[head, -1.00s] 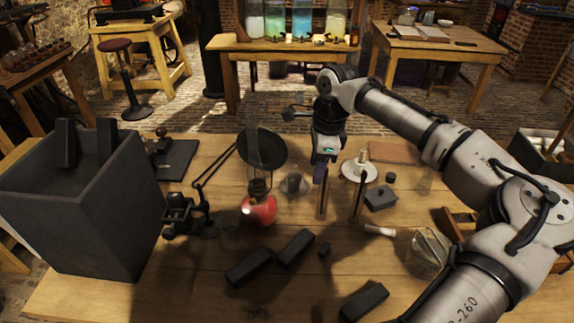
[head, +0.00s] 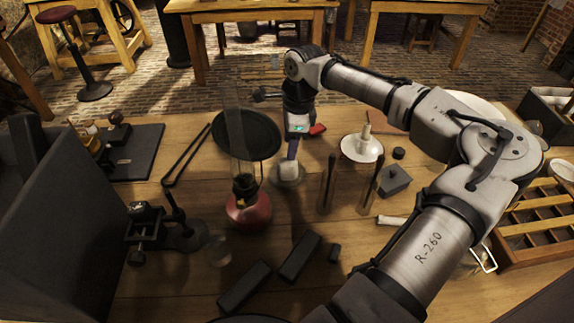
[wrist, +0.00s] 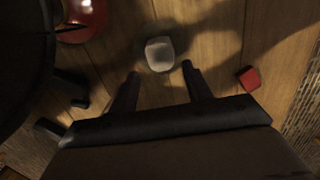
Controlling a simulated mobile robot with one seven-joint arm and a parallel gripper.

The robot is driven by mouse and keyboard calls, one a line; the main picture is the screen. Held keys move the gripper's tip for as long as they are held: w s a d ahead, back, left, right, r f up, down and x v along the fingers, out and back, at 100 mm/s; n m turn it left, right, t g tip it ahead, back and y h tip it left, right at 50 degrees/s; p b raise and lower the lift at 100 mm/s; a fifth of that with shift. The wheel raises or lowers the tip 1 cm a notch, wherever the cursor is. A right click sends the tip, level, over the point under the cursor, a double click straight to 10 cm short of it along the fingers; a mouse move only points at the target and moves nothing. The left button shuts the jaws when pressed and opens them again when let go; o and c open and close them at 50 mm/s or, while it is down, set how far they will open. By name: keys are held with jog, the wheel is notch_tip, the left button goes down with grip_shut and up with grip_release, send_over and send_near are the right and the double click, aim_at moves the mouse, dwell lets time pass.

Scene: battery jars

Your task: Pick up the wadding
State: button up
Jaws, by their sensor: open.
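A pale grey-white lump that looks like the wadding (head: 289,173) lies on the wooden table, behind and right of a red lamp (head: 249,212). In the wrist view the wadding (wrist: 159,54) sits just beyond the fingertips, roughly centred between them. My gripper (head: 292,158) points down over it in the head view, and one finger overlaps part of it there. In the wrist view my gripper (wrist: 160,73) is open with its two fingers apart and nothing between them. The exact height above the wadding is unclear.
A black round disc (head: 246,135) stands close on the left. A small red block (head: 317,130) lies near the gripper. Two upright dark rods (head: 328,183) and a white dish (head: 362,148) stand to the right. Dark blocks (head: 300,256) lie in front.

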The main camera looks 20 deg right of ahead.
aim_at(287, 166)
jog(key=f, duration=0.3)
jog(key=f+p, duration=0.1)
jog(key=f, duration=0.2)
jog(key=a+f+p, duration=0.1)
jog(key=f, duration=0.2)
jog(key=shift+w, duration=0.15)
jog(key=shift+r, duration=0.1)
jog(key=c, duration=0.8)
notch_tip(287, 166, up, 20)
jog(key=b, duration=0.3)
jog(key=o, duration=0.4)
jog(key=shift+c, duration=1.3)
